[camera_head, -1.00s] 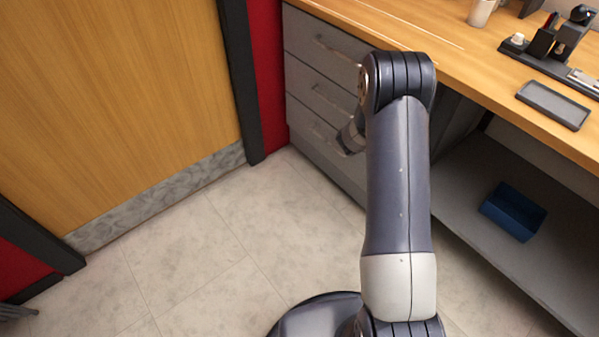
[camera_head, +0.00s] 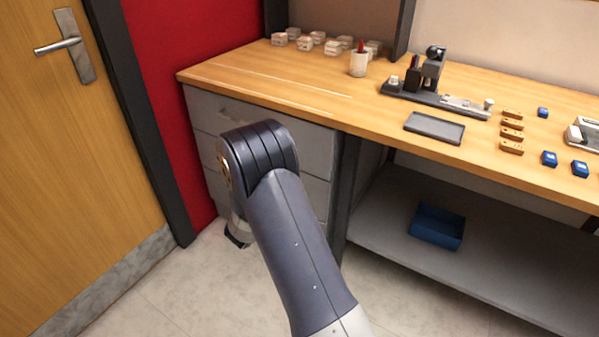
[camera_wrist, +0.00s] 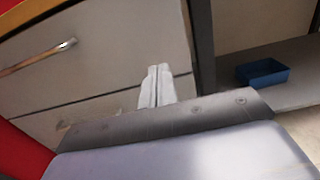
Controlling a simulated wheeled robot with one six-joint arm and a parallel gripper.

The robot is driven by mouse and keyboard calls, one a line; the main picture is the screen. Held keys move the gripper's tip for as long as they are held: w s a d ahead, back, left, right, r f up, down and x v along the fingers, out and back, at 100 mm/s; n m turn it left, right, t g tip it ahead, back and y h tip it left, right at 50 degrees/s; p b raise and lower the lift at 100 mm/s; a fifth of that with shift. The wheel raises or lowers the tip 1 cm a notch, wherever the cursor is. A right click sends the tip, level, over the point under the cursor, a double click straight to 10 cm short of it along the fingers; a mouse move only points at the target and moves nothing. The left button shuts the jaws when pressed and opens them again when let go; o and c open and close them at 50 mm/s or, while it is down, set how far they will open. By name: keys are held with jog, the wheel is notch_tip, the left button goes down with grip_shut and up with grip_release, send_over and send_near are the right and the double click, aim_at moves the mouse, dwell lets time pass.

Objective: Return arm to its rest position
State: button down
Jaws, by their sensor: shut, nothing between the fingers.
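My arm rises from the bottom of the head view and bends at a dark joint in front of the grey drawer unit (camera_head: 205,112). The drawer fronts with a metal handle (camera_wrist: 38,56) lie beyond the fingers in that view. I cannot tell how far the fingers are from them.
A wooden bench (camera_head: 330,105) holds a dark tray (camera_head: 434,128), a black marker stand (camera_head: 432,85), a cup (camera_head: 359,62) and several small blocks. A blue bin (camera_head: 437,227) sits on the lower shelf (camera_head: 390,215). A door (camera_head: 60,170) stands left. Floor is bare.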

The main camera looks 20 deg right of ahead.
aim_at(317, 155)
jog(key=shift+v, duration=0.9)
jog(key=shift+d, duration=0.1)
jog(key=x, duration=1.3)
jog(key=shift+w+d, duration=0.25)
jog(key=shift+d, duration=0.05)
